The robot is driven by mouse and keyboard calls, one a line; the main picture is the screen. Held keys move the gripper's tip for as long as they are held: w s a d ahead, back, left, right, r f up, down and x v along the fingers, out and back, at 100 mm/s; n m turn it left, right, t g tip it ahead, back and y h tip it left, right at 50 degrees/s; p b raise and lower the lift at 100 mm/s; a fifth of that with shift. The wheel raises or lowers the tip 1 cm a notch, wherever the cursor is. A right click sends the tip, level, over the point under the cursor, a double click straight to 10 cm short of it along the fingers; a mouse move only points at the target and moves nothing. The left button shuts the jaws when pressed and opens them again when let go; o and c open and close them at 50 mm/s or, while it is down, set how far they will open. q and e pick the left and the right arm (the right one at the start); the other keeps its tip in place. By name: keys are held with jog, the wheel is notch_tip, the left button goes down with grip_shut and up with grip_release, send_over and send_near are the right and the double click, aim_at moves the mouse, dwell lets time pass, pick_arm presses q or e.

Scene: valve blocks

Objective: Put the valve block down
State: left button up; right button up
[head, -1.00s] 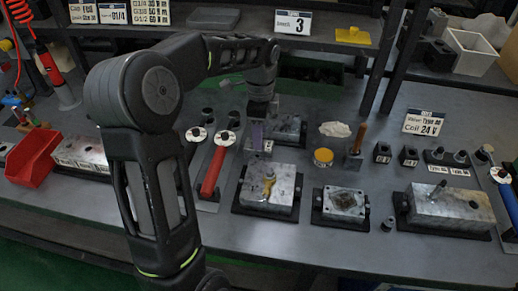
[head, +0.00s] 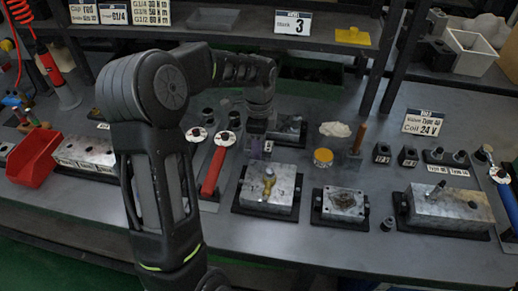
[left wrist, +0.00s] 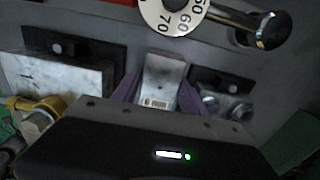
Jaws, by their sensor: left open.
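The valve block (left wrist: 162,78) is a small silver metal block with a printed label at its near end. In the left wrist view it lies between the two purple fingers of my left gripper (left wrist: 158,98), which is open around it. In the head view my left gripper (head: 257,148) is low over the bench, just behind a larger metal block with a brass fitting (head: 268,188). The gripper mostly hides the valve block there. Whether a finger still touches it I cannot tell. My right gripper is not in view.
A red-handled tool with a round dial (head: 214,170) lies left of the gripper; its dial (left wrist: 172,12) shows in the left wrist view. Another metal block (head: 291,130) sits close behind right.

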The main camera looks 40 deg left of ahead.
pick_arm(q)
jog(key=shift+c, duration=0.3)
grip_shut()
dwell(0.4)
